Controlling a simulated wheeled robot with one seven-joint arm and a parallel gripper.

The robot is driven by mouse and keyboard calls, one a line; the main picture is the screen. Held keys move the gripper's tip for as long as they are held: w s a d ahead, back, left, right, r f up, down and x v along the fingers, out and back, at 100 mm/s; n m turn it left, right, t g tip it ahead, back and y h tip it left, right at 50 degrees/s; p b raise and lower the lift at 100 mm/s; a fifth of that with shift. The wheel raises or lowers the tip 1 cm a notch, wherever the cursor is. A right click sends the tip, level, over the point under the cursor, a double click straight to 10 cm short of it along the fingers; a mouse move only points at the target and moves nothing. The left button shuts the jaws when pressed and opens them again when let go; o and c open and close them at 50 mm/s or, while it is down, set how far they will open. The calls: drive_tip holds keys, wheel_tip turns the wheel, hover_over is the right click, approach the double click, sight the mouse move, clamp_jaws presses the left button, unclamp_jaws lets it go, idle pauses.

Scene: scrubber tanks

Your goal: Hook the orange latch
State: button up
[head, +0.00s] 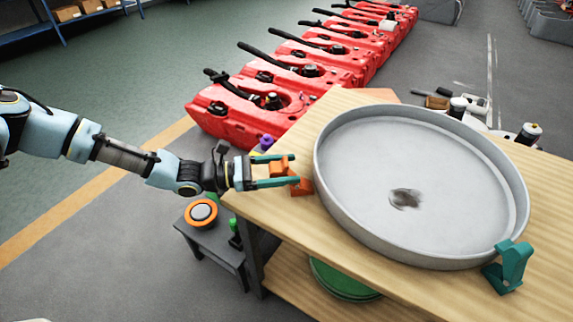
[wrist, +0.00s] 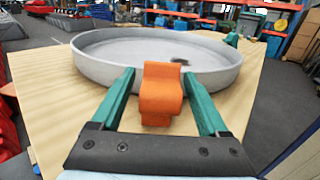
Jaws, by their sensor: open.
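The orange latch (head: 299,184) stands on the wooden table at the left side of the large round grey tank lid (head: 335,215). In the wrist view the orange latch (wrist: 158,93) is upright in front of the lid's rim. My gripper (head: 283,170) is open, with its two green fingers reaching to either side of the latch. In the wrist view the fingers (wrist: 162,98) show a gap on both sides of it. I cannot tell whether the latch touches the rim. A teal latch (head: 510,267) stands at the lid's front right edge.
The wooden table (head: 300,228) has bare top in front of the lid. Black-capped containers (head: 458,106) stand behind the lid. A row of red tanks (head: 250,108) lies beyond the table. A low grey stool (head: 212,237) holds an orange-rimmed disc (head: 201,213).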

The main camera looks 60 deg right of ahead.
drive_tip(key=shift+s+d, duration=0.1)
drive_tip(key=shift+s, duration=0.05)
drive_tip(key=shift+c, duration=0.2)
clamp_jaws()
idle(0.4)
idle(0.9)
